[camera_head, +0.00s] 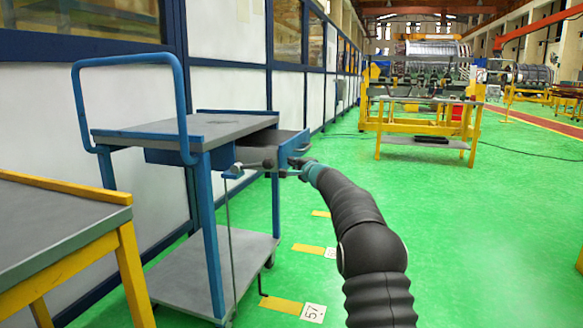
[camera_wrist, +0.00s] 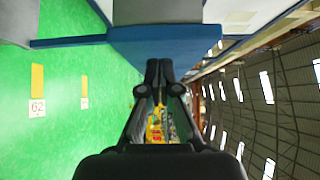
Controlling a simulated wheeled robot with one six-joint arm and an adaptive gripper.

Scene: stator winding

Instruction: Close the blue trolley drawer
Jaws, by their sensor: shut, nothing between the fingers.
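The blue trolley (camera_head: 210,250) with a grey top stands left of centre in the head view, against the panelled wall. Its drawer (camera_head: 294,146) sticks out to the right from under the top, open, with its blue front facing right. My gripper (camera_wrist: 160,66) is shut and empty in the wrist view. Its fingertips are close in front of a blue panel (camera_wrist: 165,42), which looks like the drawer's front; I cannot tell whether they touch it. In the head view my arm reaches in from the lower right to beside the drawer, and the fingertips are hard to make out.
A yellow-framed table (camera_head: 65,240) stands at the front left. A yellow workbench (camera_head: 425,125) stands farther back on the right. The green floor right of the trolley is clear apart from flat yellow markers (camera_head: 282,304) with number cards.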

